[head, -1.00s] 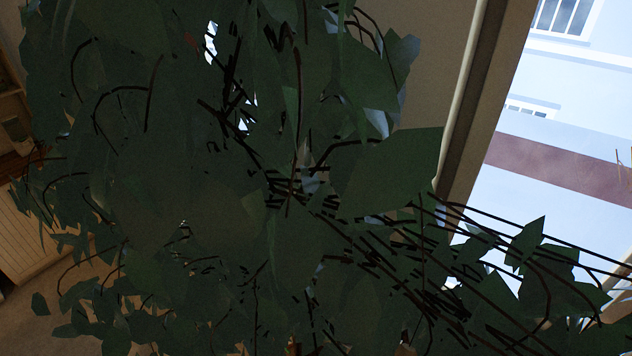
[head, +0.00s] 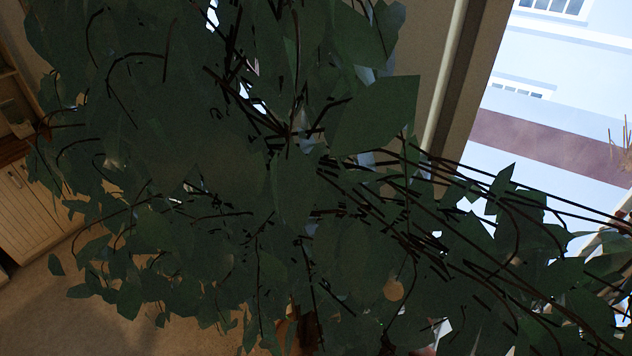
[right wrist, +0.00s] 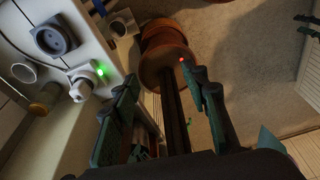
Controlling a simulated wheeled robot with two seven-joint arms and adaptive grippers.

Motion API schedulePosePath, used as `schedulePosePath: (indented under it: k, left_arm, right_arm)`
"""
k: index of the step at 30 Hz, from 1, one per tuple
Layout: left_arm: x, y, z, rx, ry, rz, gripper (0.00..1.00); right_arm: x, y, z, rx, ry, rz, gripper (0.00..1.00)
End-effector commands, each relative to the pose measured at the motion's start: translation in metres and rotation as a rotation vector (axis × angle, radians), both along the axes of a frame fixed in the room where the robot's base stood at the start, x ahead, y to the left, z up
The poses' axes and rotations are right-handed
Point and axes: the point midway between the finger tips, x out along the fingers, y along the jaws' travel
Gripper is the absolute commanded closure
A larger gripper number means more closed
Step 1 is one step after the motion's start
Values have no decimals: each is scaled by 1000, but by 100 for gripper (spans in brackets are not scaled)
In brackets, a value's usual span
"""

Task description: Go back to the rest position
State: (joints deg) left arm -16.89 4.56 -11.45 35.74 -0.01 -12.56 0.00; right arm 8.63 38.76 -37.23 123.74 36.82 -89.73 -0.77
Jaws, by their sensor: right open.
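My right gripper (right wrist: 158,80) shows in the right wrist view with its two dark green fingers spread apart. Beyond the fingertips stands a brown round pot (right wrist: 167,45), apart from the fingers as far as I can tell. Neither gripper can be made out in the head view. A large leafy plant (head: 230,150) fills most of that view and hides what lies behind it. My left gripper is not in view.
In the right wrist view, a pale counter (right wrist: 75,135) on the left carries a grey socket-like block (right wrist: 55,37) and a white fitting with a green light (right wrist: 85,83). Carpet (right wrist: 235,45) lies open at upper right. In the head view, a wooden cabinet (head: 30,205) stands left and a window (head: 570,110) right.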

Motion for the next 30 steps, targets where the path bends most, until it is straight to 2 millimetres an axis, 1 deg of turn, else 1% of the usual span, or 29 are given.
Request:
schedulePosePath:
  k: [1,3,5,6,8,12,15,21,26,27,30]
  left_arm:
    - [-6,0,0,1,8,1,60]
    - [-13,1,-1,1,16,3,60]
    - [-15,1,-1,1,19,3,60]
    - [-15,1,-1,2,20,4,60]
    - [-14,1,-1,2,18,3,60]
    - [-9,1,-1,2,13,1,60]
    - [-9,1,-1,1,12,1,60]
    - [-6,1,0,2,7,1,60]
    - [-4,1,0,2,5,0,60]
    - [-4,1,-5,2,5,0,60]
    - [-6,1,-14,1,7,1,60]
  right_arm:
    - [-8,6,0,30,-10,-34,59]
    - [-16,10,2,64,-33,-94,59]
    - [-24,7,4,93,-56,-168,59]
    - [-31,2,6,109,-72,-227,59]
    - [-42,-11,9,120,-94,-324,59]
    - [-68,-48,13,110,-126,-514,59]
    - [-87,-73,15,89,-136,-622,59]
    - [-130,-119,17,27,-144,-805,59]
    - [-165,-150,20,-31,-142,-923,59]
    - [-160,-149,5,-29,-138,-915,59]
    - [-153,-148,-27,-31,-129,-907,59]
